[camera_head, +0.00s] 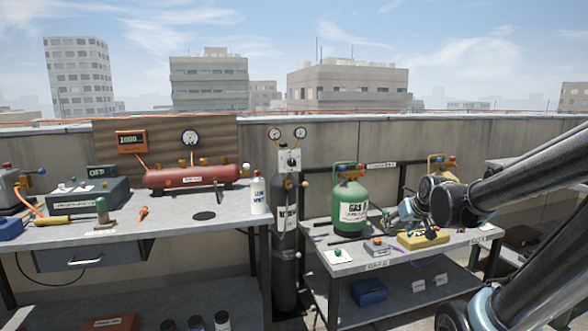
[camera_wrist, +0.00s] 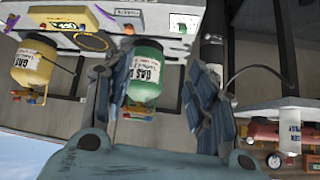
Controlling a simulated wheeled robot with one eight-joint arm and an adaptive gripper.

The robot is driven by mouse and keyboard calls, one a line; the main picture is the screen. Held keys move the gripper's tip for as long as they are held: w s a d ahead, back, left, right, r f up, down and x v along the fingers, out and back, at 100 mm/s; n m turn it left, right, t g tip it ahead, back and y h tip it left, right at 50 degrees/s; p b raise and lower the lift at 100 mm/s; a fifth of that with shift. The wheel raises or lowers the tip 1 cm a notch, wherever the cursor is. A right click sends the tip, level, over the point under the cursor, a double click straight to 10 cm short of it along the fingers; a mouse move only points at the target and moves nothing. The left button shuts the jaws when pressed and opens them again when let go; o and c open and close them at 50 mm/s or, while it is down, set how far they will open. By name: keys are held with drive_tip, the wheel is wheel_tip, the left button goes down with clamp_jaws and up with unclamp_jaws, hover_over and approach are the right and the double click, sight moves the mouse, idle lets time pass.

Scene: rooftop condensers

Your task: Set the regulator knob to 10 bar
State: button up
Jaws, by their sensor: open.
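The regulator (camera_head: 289,159) is a pale block with a small dark knob on its face, at the top of a tall dark gas cylinder (camera_head: 286,255). Two round gauges (camera_head: 287,133) stand above it; their readings are too small to tell. My gripper (camera_head: 398,214) is to the right of the regulator, over the right bench and apart from it. In the wrist view, which is upside down, my gripper (camera_wrist: 156,78) is open and empty, with the green tank (camera_wrist: 147,72) beyond its fingers. The cylinder (camera_wrist: 213,55) shows there behind the right finger; I cannot make out the knob.
The green tank (camera_head: 350,205) stands on the right bench (camera_head: 318,232) between the cylinder and my gripper. A yellow tank (camera_wrist: 34,62) is beside it. The left bench (camera_head: 170,226) holds a red compressor tank (camera_head: 193,176) and a white spray bottle (camera_head: 258,192). Air above the benches is free.

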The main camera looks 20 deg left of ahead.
drive_tip(key=w+a+r+n+t+y, duration=0.2)
drive_tip(key=w+a+r+t+y, duration=0.15)
drive_tip(key=w+a, duration=0.75)
drive_tip(key=w+a+r+n+t+y, duration=0.1)
drive_tip(key=w+a+t+y, duration=0.1)
drive_tip(key=a, duration=0.7)
drive_tip(key=w+a+r+t+y, duration=0.1)
drive_tip(key=a+r+t+y, duration=0.1)
drive_tip(key=a, duration=0.7)
drive_tip(key=s+a+f+m+t+y, duration=0.1)
drive_tip(key=s+a+f+t, duration=0.1)
drive_tip(key=a, duration=0.4)
drive_tip(key=shift+s+a+f+t, duration=0.2)
drive_tip(key=shift+a+f+t, duration=0.2)
drive_tip(key=shift+t, duration=0.25)
drive_tip(key=shift+a, duration=0.1)
